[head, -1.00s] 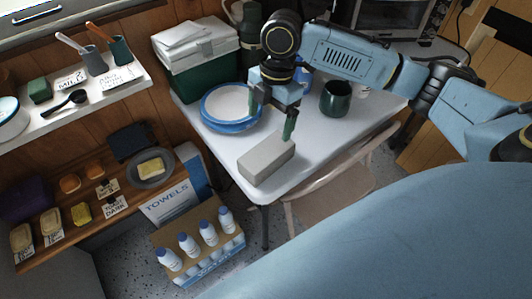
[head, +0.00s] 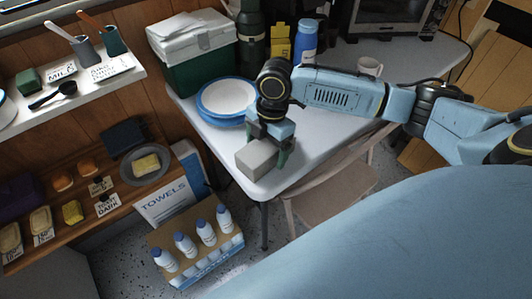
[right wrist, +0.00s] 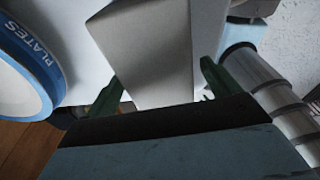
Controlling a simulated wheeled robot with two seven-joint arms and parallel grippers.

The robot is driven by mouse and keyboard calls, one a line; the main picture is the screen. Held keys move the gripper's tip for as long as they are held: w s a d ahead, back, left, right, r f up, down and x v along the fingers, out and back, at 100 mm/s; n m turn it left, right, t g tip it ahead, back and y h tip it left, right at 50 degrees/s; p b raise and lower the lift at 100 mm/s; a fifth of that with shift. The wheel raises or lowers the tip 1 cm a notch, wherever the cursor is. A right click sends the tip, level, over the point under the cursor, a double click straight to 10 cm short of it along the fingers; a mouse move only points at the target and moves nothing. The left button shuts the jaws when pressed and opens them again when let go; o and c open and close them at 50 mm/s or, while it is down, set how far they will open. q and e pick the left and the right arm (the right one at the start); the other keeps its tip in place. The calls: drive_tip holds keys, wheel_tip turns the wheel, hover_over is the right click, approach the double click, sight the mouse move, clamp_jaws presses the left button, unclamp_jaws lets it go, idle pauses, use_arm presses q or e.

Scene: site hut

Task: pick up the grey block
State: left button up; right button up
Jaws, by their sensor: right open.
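The grey block (head: 256,159) lies on the white table near its front-left corner. My right gripper (head: 268,146) is open and low over the block's far end, pointing down. In the right wrist view the grey block (right wrist: 145,50) lies between the two green fingers of my right gripper (right wrist: 160,88), with a gap visible on the right side. I cannot tell if the left finger touches it. The block's far end is partly hidden by the gripper. My left gripper is not in view.
A blue-rimmed plate stack (head: 205,112) stands close left of the gripper. A green and white cooler (head: 188,72), a dark flask (head: 250,38) and a blue bottle (head: 306,42) stand behind. A chair (head: 320,190) is beside the table.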

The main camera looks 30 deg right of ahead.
sight(264, 145)
drive_tip(key=shift+a+f, duration=0.1)
drive_tip(key=shift+f, duration=0.5)
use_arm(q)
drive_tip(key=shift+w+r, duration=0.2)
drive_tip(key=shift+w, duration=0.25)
use_arm(e)
drive_tip(key=c, duration=1.7)
drive_tip(key=shift+r, duration=0.15)
drive_tip(key=shift+c, duration=1.1)
